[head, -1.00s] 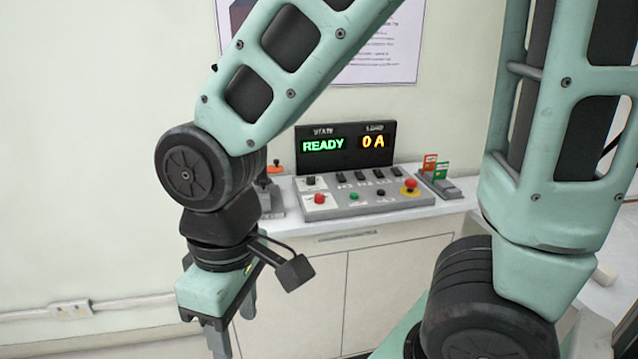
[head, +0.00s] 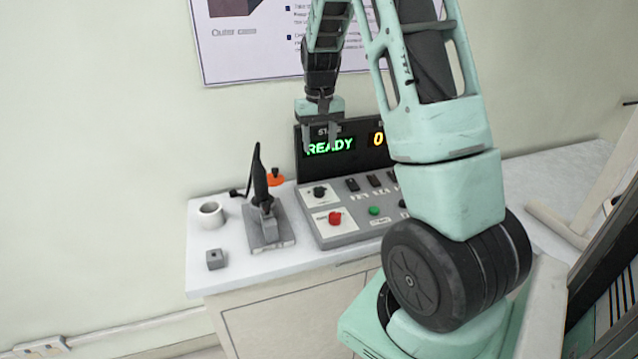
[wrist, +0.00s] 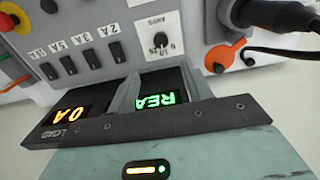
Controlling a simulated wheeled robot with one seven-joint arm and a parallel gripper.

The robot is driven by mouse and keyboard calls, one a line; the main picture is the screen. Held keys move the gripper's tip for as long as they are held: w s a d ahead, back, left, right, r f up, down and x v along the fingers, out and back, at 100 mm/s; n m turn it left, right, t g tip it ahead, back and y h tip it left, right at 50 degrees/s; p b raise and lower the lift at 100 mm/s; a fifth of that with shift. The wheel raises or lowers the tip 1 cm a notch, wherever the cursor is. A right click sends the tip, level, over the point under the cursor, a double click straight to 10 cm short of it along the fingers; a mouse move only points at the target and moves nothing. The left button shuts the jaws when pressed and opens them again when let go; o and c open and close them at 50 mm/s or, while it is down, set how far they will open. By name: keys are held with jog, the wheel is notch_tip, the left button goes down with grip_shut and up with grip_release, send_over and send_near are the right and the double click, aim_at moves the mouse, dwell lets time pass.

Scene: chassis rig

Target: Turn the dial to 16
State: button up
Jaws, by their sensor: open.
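The dial (head: 319,192) is a small black knob on a white plate at the left of the grey control panel (head: 338,239). In the wrist view the dial (wrist: 162,41) appears upside down, with an "AWG" label and small numbers around it; I cannot read its exact setting. My gripper (head: 320,148) is open and empty, pointing down, and in the head view overlaps the lit display behind the panel. In the wrist view the dial lies just beyond and between the fingertips (wrist: 163,70), apart from them.
The display (head: 330,147) reads READY. A red button (head: 335,218), a green button (head: 374,211) and black switches (head: 352,185) share the panel.

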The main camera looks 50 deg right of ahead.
aim_at(319, 188)
notch_tip(319, 188, down, 14)
jog(key=shift+a+r+p, duration=0.1)
jog(key=shift+r+p, duration=0.15)
jog(key=shift+p, duration=0.35)
jog(key=c, duration=1)
